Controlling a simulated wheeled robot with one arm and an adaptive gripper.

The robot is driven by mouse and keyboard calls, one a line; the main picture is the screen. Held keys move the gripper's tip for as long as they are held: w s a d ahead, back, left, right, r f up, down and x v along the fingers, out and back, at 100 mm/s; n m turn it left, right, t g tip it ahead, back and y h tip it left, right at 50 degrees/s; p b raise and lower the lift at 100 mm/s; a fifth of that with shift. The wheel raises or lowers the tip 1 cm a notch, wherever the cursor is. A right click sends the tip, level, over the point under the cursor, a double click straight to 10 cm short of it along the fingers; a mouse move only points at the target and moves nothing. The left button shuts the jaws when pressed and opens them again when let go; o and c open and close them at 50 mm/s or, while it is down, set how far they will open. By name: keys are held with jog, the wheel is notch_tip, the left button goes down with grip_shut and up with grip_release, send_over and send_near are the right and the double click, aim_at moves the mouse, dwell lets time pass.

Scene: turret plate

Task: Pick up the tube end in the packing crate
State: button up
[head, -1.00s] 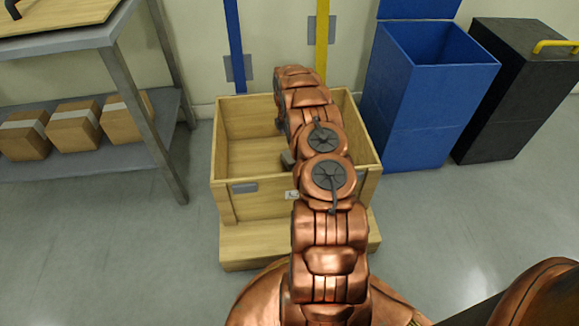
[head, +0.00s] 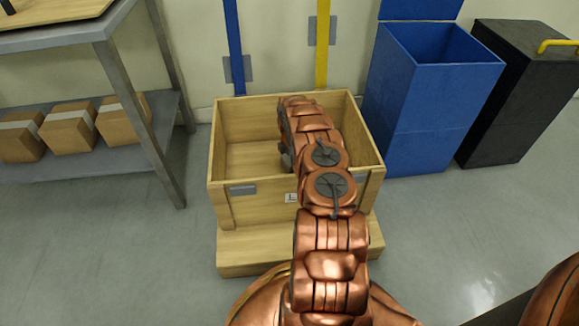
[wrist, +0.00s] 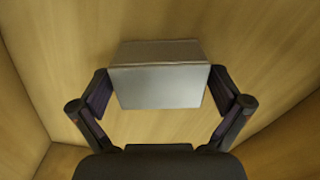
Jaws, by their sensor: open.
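In the wrist view a grey block-like piece (wrist: 158,86), which I take for the tube end, lies on the crate's wooden floor. My gripper (wrist: 161,96) is open, with one finger on each side of this piece. The fingers are close to its sides; I cannot tell whether they touch it.
A blue bin (head: 415,120) and a black bin (head: 512,100) stand right of the crate. A grey metal shelf (head: 110,60) with several cardboard boxes (head: 69,130) stands at left. Crate walls rise around my gripper. Floor in front of the shelf is clear.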

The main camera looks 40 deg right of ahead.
jog(key=shift+f, duration=0.4)
jog(key=shift+c, duration=0.3)
jog(key=c, duration=1.3)
